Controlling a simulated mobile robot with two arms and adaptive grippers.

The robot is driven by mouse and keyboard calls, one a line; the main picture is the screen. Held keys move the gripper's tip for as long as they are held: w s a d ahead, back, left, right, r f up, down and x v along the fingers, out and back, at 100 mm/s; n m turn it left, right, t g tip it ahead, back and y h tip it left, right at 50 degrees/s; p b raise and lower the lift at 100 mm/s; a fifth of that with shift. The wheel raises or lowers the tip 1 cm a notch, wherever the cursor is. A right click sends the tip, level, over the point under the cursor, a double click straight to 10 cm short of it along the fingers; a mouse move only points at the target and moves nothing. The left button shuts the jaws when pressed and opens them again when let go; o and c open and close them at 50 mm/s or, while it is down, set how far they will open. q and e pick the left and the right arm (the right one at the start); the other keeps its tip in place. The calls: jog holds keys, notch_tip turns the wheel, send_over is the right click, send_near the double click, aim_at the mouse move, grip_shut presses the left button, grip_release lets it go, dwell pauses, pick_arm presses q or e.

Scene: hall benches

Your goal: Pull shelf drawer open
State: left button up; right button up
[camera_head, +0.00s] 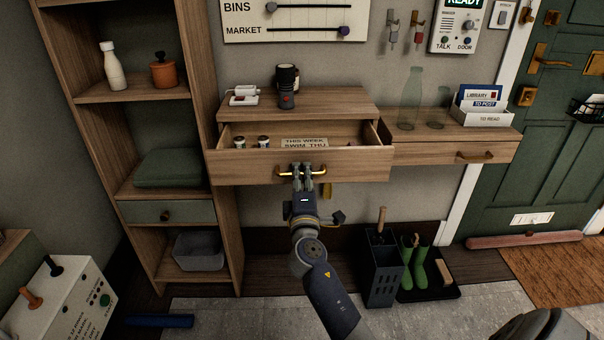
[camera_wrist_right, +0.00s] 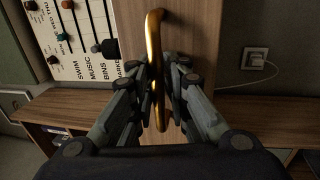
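The wooden wall shelf (camera_head: 345,103) has a wide drawer (camera_head: 235,168) that stands open, pulled out toward me. Inside it are small jars (camera_head: 251,141) and a paper card (camera_head: 303,143). My right gripper (camera_head: 303,176) is at the drawer's brass handle (camera_head: 284,174). In the right wrist view, the handle (camera_wrist_right: 155,22) runs between the two fingers (camera_wrist_right: 162,95), which are shut on it from both sides. My left gripper is not in view.
A second drawer (camera_head: 428,153) to the right is shut. A tall shelf unit (camera_head: 208,100) stands at left, with a shut green drawer (camera_head: 185,211). A dark umbrella stand (camera_head: 381,275) and green boots (camera_head: 418,270) stand on the floor below. Bottles (camera_head: 411,100) stand on top at right.

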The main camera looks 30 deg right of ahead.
dwell(0.3)
jog(key=v, duration=1.2)
